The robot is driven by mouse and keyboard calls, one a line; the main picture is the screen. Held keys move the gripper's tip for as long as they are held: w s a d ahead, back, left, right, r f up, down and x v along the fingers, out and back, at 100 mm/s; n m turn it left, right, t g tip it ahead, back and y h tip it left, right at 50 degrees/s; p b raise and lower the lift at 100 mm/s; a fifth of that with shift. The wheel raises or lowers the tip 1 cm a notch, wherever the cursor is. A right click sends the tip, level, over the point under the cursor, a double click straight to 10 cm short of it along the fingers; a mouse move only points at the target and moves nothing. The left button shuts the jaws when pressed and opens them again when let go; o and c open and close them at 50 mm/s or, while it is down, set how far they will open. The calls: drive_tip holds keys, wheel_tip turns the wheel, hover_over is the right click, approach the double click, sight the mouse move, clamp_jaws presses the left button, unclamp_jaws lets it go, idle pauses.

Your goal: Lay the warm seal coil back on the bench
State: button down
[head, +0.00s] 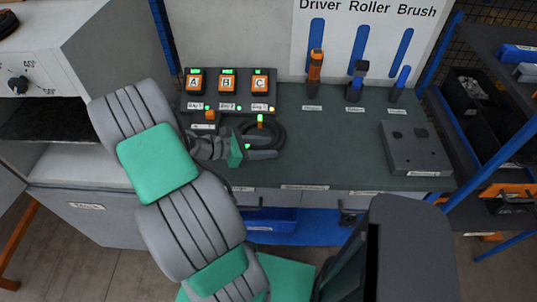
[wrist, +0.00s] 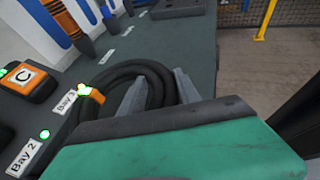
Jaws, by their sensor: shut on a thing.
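The seal coil (head: 282,133) is a black ring of several turns with an orange clip that shows a green light. In the wrist view the coil (wrist: 125,73) fills the space ahead of my gripper. My gripper (head: 276,148) is shut on the coil, with its two grey fingers at the near side of the ring; they also show in the wrist view (wrist: 160,80). The coil is at or just above the dark bench (head: 330,165), beside the Bay 3 label (wrist: 69,103). I cannot tell whether it touches the bench top. My palm hides part of it.
Orange units A (head: 194,82), B (head: 227,82) and C (head: 260,82) stand behind the coil. A driver (head: 315,70), roller (head: 357,82) and brush (head: 400,84) stand along the back. A grey box (head: 415,149) sits at right. The bench middle is clear.

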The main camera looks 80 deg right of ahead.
sight(269, 160)
drive_tip(key=f, duration=0.1)
drive_tip(key=d+f, duration=0.1)
drive_tip(key=f, duration=0.2)
drive_tip(key=shift+s+d+f, duration=0.15)
drive_tip(key=shift+s+f, duration=0.25)
drive_tip(key=c, duration=0.8)
unclamp_jaws()
